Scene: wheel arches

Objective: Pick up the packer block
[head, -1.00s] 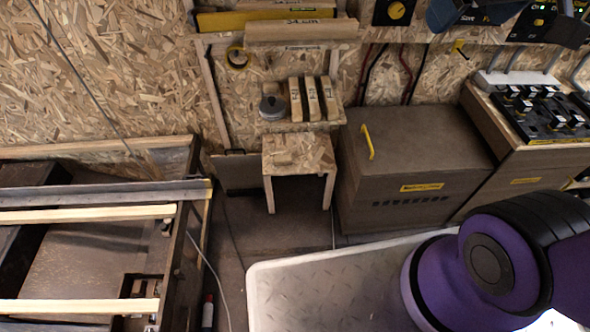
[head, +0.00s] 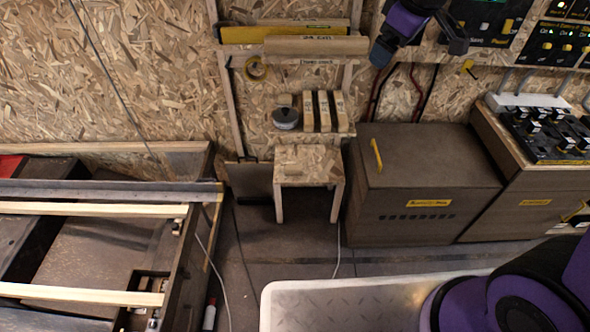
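Several upright wooden blocks (head: 323,111) with dark gaps and small markings stand side by side on a small chipboard shelf (head: 290,137) at the back wall. I cannot tell which piece is the packer block. A longer wooden piece (head: 316,45) marked in cm lies on a higher ledge. My gripper (head: 419,50) is at the top of the view, right of and apart from the blocks. Its two dark fingers are spread, with nothing seen between them.
A grey round tin (head: 286,118) sits left of the blocks. A chipboard stool (head: 309,167) stands below the shelf. A brown cabinet (head: 425,170) and a switch panel (head: 548,127) are at the right. A framed bench (head: 110,191) fills the left.

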